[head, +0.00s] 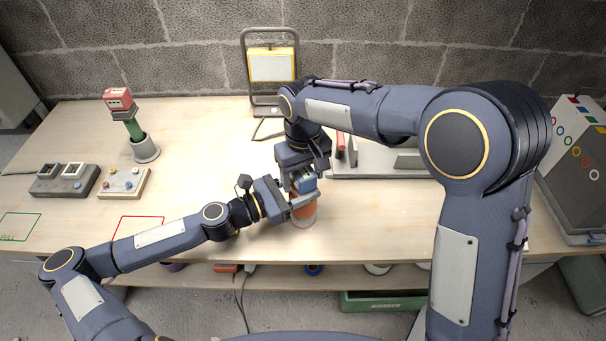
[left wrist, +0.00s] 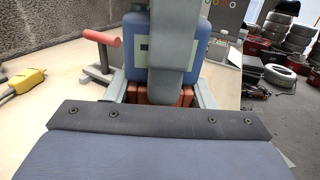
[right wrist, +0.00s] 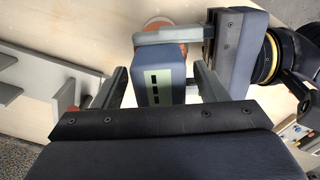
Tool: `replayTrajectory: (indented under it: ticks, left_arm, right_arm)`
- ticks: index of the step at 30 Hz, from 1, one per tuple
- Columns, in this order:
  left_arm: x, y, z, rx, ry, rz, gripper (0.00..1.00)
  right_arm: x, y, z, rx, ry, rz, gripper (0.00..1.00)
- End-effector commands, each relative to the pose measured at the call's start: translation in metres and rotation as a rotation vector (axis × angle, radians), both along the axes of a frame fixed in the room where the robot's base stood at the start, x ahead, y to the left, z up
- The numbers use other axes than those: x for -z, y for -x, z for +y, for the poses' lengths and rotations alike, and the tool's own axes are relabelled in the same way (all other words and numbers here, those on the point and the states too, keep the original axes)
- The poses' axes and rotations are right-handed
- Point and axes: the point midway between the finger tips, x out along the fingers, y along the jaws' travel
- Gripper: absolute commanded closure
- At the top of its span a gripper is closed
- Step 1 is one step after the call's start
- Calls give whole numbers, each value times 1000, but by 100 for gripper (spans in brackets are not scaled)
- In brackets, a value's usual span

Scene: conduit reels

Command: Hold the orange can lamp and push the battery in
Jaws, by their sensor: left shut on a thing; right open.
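The orange can lamp (head: 303,214) stands near the table's front edge, in the middle of the head view. My left gripper (head: 291,202) is shut on it from the left side. The blue battery (head: 305,184) is at the top of the can; how deep it sits is hidden by the fingers. The right wrist view shows the battery (right wrist: 160,84) with a green label and dark bars, between the spread fingers of my open right gripper (right wrist: 162,80). Part of the lamp's orange rim (right wrist: 158,23) shows beyond it. The left wrist view shows the battery (left wrist: 201,62) behind a grey finger.
A charger box (head: 64,181), a button board (head: 124,183) and a red-and-green tool in a grey cup (head: 145,150) stand at left. A yellow work light (head: 271,66) is at the back. A grey fixture (head: 375,160) and a ring-marked panel (head: 578,150) are at right.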

Motion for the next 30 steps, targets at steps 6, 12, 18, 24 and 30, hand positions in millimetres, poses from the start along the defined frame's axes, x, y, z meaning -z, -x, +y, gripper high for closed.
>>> replayTrajectory:
  ticks: [6, 12, 18, 24, 30]
  left_arm:
    - [0, 0, 0, 0, 0, 0, 83]
    - [0, 0, 0, 0, 0, 0, 83]
    - [0, 0, 0, 0, 1, 0, 83]
    - [0, 0, 0, 0, 1, 0, 83]
    - [0, 0, 0, 0, 1, 0, 83]
  right_arm:
    - [-36, -1, 1, 0, -5, -8, 34]
    - [-79, -1, 1, -1, -5, -7, 34]
    - [-108, -1, 1, -1, -4, -5, 34]
    - [-118, 0, 0, -1, -2, -2, 34]
    - [-118, 0, 0, -1, -2, -2, 34]
